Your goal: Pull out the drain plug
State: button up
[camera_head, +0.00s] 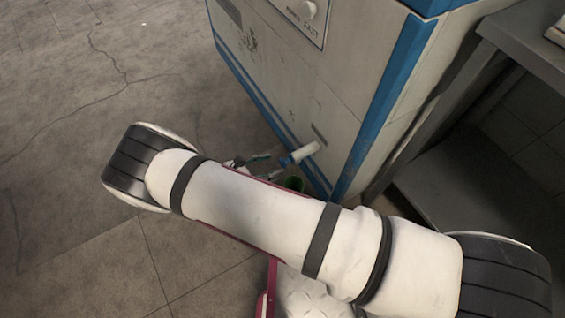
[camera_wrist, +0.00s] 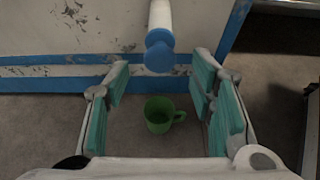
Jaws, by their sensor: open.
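The drain plug (camera_wrist: 159,57) is a blue round cap on the end of a white pipe (camera_wrist: 160,14) that sticks out from the machine's side. In the head view the pipe (camera_head: 304,152) shows low on the machine, with the blue plug (camera_head: 286,161) at its near end. My gripper (camera_wrist: 160,82) is open, its two teal-padded fingers spread to the left and right of the plug. The fingers look apart from the plug. In the head view my gripper is mostly hidden behind my arm.
A green mug (camera_wrist: 160,114) stands on the floor below the plug. The white machine (camera_head: 345,90) with blue edges rises behind it. A grey metal table (camera_head: 510,45) with a lower shelf stands to the right. The floor (camera_head: 60,100) at the left is clear.

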aim_at(281, 163)
jog(key=shift+b+x, duration=0.45)
jog(key=shift+x, duration=2.3)
jog(key=shift+c, duration=0.5)
